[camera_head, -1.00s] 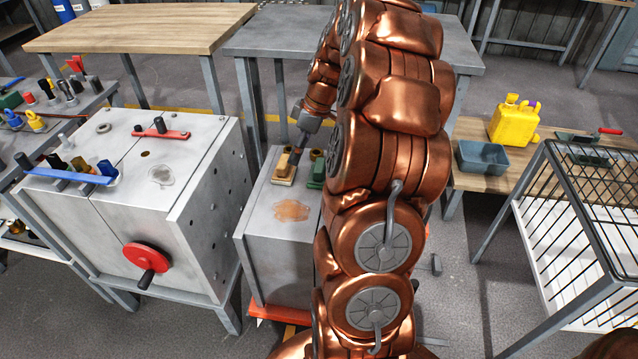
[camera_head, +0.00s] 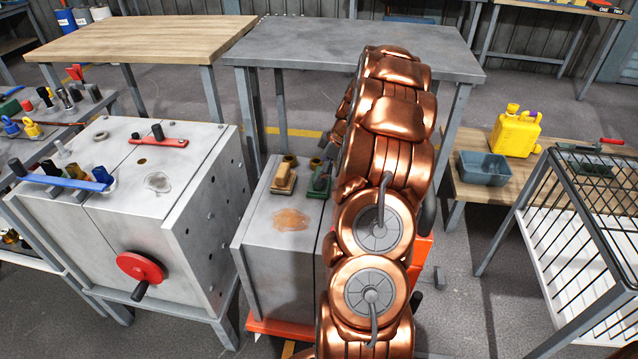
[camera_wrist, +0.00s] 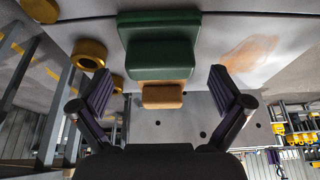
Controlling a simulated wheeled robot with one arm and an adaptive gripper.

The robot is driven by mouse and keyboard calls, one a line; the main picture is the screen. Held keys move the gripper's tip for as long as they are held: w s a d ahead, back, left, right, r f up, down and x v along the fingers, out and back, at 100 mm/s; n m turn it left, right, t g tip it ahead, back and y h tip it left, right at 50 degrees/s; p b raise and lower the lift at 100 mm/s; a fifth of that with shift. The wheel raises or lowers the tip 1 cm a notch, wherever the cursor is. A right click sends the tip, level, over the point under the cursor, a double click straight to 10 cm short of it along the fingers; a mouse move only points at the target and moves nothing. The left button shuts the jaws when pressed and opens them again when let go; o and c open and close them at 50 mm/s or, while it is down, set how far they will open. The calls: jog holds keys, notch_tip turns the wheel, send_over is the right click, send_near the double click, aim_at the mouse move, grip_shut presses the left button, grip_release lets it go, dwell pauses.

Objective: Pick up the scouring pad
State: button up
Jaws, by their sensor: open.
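A green block with a raised grip (camera_head: 320,178), which looks like the scouring pad, sits on top of the grey cabinet (camera_head: 262,225). In the wrist view the green block (camera_wrist: 160,60) lies ahead, roughly centred between the fingers. A tan block (camera_head: 284,178) sits just left of it in the head view. In the wrist view the tan block (camera_wrist: 163,96) shows beyond the green one. My gripper (camera_wrist: 160,76) is open and empty, its dark fingers spread wider than the green block. In the head view my arm hides the gripper.
Brass-coloured rings (camera_wrist: 88,55) lie beside the green block, and an orange-brown stain (camera_head: 290,220) marks the cabinet top. A larger grey box with a red wheel (camera_head: 140,267) stands left. A wire-topped crate (camera_head: 590,200) and a yellow jerry can (camera_head: 515,132) are on the right.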

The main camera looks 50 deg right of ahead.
jog(key=shift+x, duration=1.15)
jog(key=shift+c, duration=0.4)
jog(key=c, duration=1.1)
jog(key=shift+r, duration=0.1)
notch_tip(320, 180, up, 10)
jog(key=shift+f, duration=0.1)
